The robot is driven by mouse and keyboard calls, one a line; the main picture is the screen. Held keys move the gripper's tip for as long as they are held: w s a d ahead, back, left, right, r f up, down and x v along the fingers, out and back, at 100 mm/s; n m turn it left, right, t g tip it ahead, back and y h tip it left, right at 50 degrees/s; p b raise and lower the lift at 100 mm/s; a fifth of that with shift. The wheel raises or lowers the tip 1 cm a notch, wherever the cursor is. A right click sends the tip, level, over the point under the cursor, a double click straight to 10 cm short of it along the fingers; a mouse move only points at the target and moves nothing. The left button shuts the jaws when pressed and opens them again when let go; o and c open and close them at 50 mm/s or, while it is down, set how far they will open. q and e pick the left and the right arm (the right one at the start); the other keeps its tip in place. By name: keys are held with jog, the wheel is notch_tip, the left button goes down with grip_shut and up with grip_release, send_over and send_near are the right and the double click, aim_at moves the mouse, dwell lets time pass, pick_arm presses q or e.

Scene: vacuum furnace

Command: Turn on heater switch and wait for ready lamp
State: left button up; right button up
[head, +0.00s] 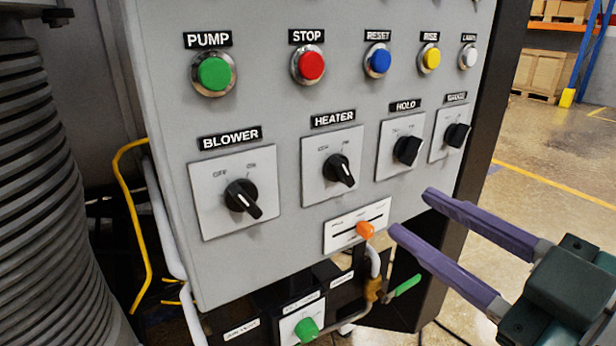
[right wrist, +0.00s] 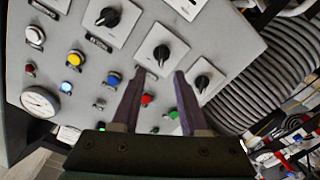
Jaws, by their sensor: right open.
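The heater switch (head: 340,171) is a black rotary knob on a white plate under the label HEATER, in the middle of the grey panel. In the right wrist view the panel appears turned over, and what looks like the heater knob (right wrist: 161,52) lies just beyond the fingertips. I cannot pick out a ready lamp for certain. My left gripper is not in view.
The blower knob (head: 242,198) is left of the heater, the hold knob (head: 407,150) right. Above are green pump (head: 214,73), red stop (head: 312,66), blue and yellow buttons. An orange slider knob (head: 365,230) sits below. A ribbed column (head: 50,180) stands left.

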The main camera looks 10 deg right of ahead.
aim_at(349, 176)
jog(key=x, duration=0.9)
jog(key=shift+w+a, duration=0.1)
jog(key=shift+a, duration=0.2)
jog(key=shift+c, duration=0.3)
grip_shut()
